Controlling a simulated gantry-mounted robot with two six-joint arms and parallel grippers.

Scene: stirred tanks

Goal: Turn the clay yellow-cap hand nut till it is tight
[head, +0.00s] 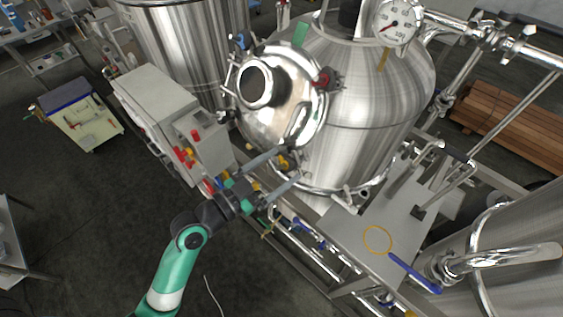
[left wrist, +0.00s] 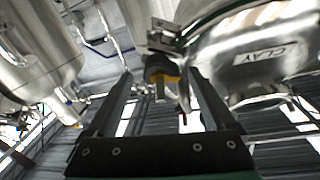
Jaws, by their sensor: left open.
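The yellow-cap hand nut (head: 283,162) sits at the lower edge of the round manway lid (head: 292,97) on the middle steel tank. In the left wrist view the left gripper (left wrist: 161,82) shows gaps between the fingers and the nut. My right gripper is in neither view.
Other clamps, with red (head: 325,79), green (head: 300,34) and blue caps, ring the lid. A grey control box (head: 160,105) stands left of the tank. Pipes and frame rails run below my gripper.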

